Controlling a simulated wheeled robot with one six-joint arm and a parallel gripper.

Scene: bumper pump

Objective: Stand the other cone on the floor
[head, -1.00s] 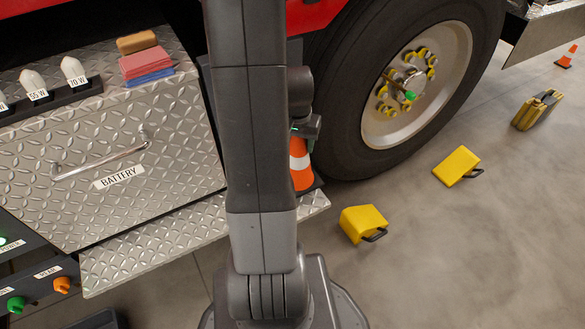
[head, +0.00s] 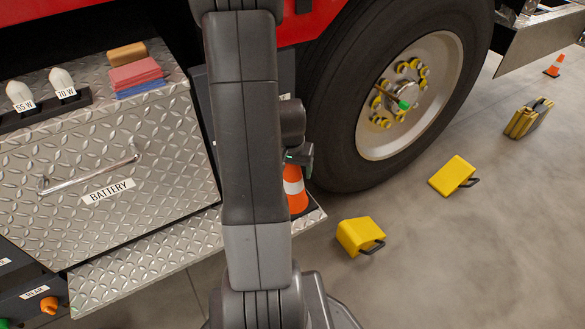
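An orange cone with a white band (head: 294,188) stands on the right end of the diamond-plate step (head: 150,268), beside the big wheel. My arm hides its left part and its top. My gripper (head: 304,158) shows only in part behind my arm, right at the cone's upper part. Its fingers are hidden, so I cannot tell whether it is open or touches the cone. Another small orange cone (head: 554,66) stands upright on the floor (head: 480,240) at the far right.
Two yellow wheel chocks (head: 357,235) (head: 451,175) lie on the floor right of the step. The truck wheel (head: 335,130) rises behind the cone. Open floor lies at the lower right.

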